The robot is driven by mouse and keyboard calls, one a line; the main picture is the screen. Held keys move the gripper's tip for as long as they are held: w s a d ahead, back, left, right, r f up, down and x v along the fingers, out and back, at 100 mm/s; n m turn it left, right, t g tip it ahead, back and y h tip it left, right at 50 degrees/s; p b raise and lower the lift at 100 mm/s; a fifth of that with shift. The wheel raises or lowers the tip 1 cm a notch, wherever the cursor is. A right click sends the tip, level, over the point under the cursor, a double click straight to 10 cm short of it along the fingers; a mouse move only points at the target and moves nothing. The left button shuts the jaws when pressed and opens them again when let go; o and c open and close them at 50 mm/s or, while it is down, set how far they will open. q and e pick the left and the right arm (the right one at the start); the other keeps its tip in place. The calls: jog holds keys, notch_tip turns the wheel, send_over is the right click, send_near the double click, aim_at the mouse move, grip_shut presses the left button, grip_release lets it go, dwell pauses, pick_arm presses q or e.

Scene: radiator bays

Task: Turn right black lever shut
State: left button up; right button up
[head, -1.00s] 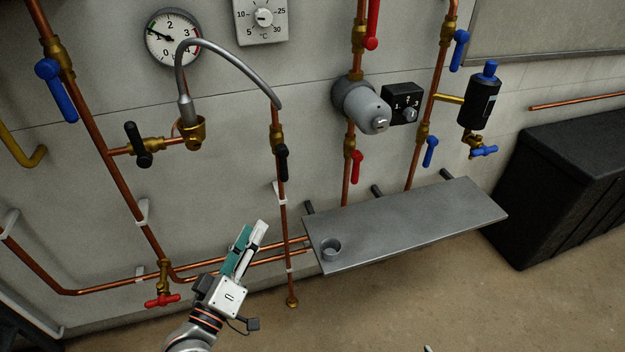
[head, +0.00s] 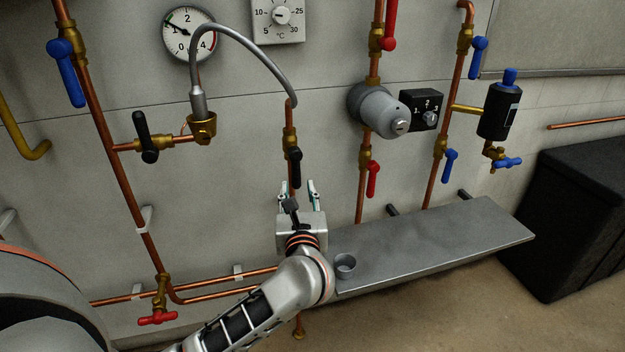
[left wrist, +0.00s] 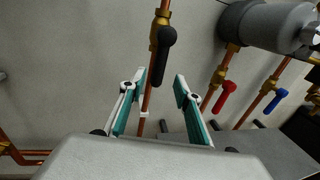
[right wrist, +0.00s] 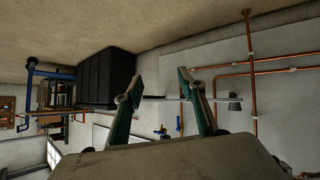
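The right black lever (head: 294,168) hangs down along the vertical copper pipe under the end of the grey hose. It also shows in the left wrist view (left wrist: 164,50), above and between the fingertips. My left gripper (head: 298,186) is open and empty, pointing up just below the lever. In the left wrist view its two fingers (left wrist: 163,82) stand apart, and I see no contact with the lever. My right gripper (right wrist: 155,82) is open and empty in the right wrist view; it does not show in the head view.
Another black lever (head: 146,138) sits to the left on a side branch. A red lever (head: 372,179) and a blue lever (head: 449,166) hang to the right. A grey shelf (head: 440,245) with a small cup (head: 345,266) juts out right of my left arm.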

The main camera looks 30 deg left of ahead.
aim_at(296, 177)
pick_arm(q)
jog(key=x, duration=0.7)
jog(key=shift+a+b, duration=0.2)
jog(key=shift+b, duration=0.2)
grip_shut()
